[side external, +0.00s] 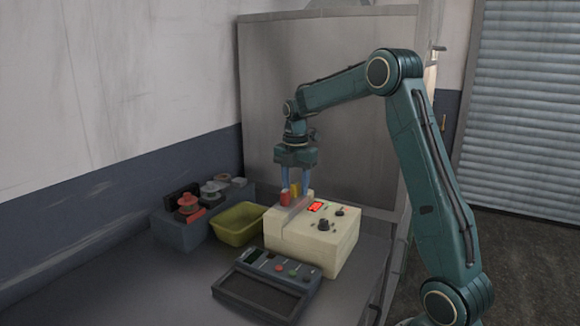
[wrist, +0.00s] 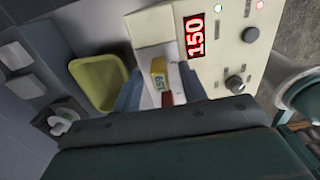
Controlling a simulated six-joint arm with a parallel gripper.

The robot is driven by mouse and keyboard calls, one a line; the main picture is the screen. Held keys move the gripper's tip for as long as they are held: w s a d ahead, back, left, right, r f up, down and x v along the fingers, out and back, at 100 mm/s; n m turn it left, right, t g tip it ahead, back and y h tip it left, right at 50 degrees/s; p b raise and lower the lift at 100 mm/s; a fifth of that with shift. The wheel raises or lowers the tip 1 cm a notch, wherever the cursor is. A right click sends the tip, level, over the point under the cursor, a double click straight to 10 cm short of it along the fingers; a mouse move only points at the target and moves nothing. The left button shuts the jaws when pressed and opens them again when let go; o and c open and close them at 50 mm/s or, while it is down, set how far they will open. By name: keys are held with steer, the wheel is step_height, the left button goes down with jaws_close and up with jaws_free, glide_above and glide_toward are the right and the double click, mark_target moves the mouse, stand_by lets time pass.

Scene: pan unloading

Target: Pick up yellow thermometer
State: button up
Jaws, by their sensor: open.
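The yellow thermometer (side external: 295,189) stands in the slotted part of the cream machine (side external: 340,240). In the wrist view, the thermometer (wrist: 158,70) shows a pale lettered label on its side. My gripper (side external: 296,184) points down over the slot, its blue fingers low around the thermometer. In the wrist view, my gripper (wrist: 160,84) is open, with one finger on each side of the thermometer. Whether either finger touches it I cannot tell. A red piece (side external: 284,196) is close beside it; the red piece (wrist: 167,98) is partly hidden by my gripper's body in the wrist view.
A red display (wrist: 195,37) reads 150, with knobs beside it. A yellow-green bin (side external: 238,224) stands left of the machine. A grey-blue box (side external: 185,233) with spools is farther left. A dark control panel (side external: 265,285) lies in front. The bench's front left is clear.

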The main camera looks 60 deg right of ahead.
steer(key=shift+f, duration=0.65)
jaws_close()
